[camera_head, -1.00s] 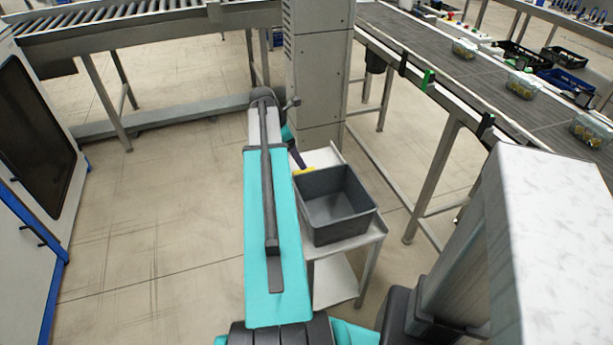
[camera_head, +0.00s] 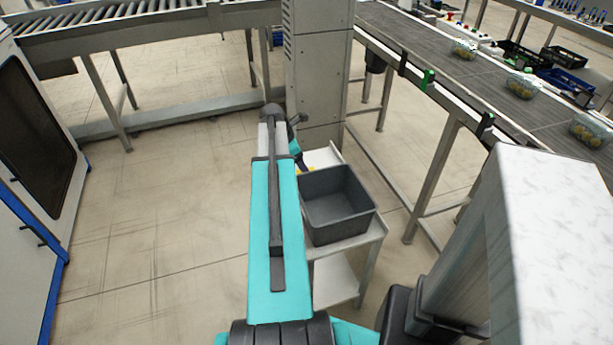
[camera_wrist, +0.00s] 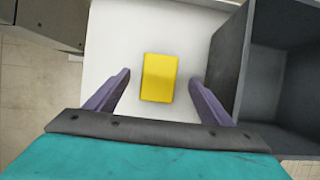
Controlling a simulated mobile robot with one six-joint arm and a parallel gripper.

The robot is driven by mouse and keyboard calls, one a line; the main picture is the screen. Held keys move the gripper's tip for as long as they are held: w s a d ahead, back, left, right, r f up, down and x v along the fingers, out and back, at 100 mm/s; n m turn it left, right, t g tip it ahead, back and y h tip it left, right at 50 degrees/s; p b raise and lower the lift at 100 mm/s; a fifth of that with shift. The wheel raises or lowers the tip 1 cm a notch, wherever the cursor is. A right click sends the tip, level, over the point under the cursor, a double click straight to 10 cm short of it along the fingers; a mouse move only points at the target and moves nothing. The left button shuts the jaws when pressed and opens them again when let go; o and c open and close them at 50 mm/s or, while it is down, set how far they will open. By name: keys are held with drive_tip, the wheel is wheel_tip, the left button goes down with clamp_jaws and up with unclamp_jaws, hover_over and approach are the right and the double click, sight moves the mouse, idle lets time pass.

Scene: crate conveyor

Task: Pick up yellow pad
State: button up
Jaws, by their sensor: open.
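The yellow pad (camera_wrist: 159,77) lies flat on the white top of a small stand (camera_wrist: 118,38), seen in the wrist view. My gripper (camera_wrist: 160,78) is open, with one purple finger on each side of the pad in that view and a gap on both sides. I cannot tell how far above the pad the fingers are. In the head view my arm hides most of the pad, and only a small yellow bit (camera_head: 307,169) shows beside the crate.
A dark grey crate (camera_head: 345,229) stands on the same stand, right of the pad; its wall (camera_wrist: 232,60) is close to my right finger. A metal column (camera_head: 320,75) rises behind the stand. A conveyor (camera_head: 440,62) with several clear punnets runs at the right.

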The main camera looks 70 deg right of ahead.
drive_tip(key=shift+x, duration=2.55)
drive_tip(key=shift+w, duration=0.2)
drive_tip(key=shift+c, duration=0.3)
drive_tip(key=c, duration=1.1)
